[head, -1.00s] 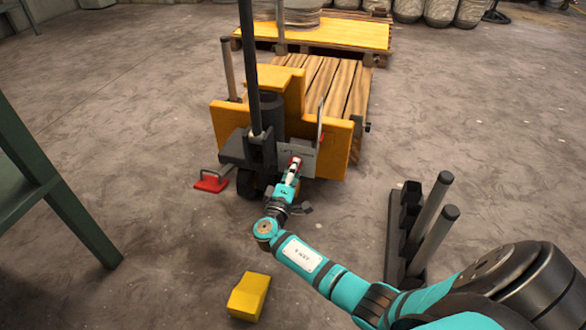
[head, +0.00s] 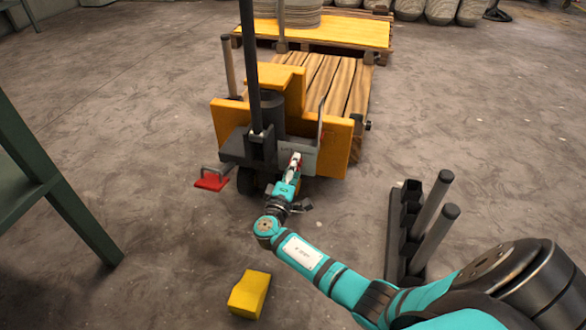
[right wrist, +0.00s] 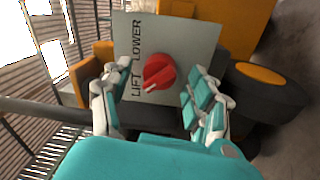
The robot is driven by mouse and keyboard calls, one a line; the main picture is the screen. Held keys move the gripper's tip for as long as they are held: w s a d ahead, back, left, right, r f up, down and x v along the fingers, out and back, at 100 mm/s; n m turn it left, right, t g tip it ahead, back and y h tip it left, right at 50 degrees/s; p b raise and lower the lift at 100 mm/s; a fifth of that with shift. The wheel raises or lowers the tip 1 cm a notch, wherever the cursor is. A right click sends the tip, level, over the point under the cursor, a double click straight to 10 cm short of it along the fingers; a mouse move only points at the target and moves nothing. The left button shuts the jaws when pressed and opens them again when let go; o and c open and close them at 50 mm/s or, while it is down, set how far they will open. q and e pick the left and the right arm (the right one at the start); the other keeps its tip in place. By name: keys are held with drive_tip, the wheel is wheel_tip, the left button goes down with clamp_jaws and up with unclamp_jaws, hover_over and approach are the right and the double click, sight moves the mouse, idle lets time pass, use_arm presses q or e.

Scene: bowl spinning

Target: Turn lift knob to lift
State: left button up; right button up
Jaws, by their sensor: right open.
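The red lift knob (right wrist: 158,71) sits on a grey panel (right wrist: 187,40) marked LIFT and LOWER, in the right wrist view. A white mark on the knob's lower left edge points toward the LIFT side. My right gripper (right wrist: 155,82) is open, with one finger on each side of the knob and visible gaps. It also shows in the head view (head: 293,166), in front of the panel. My left gripper is out of view.
A wooden pallet (head: 330,85) lies behind the lifter's yellow body. A yellow block (head: 249,294) lies on the floor. A green frame (head: 60,190) stands left.

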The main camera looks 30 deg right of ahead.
drive_tip(key=v, duration=0.7)
drive_tip(key=shift+a, duration=0.2)
drive_tip(key=shift+s, duration=0.1)
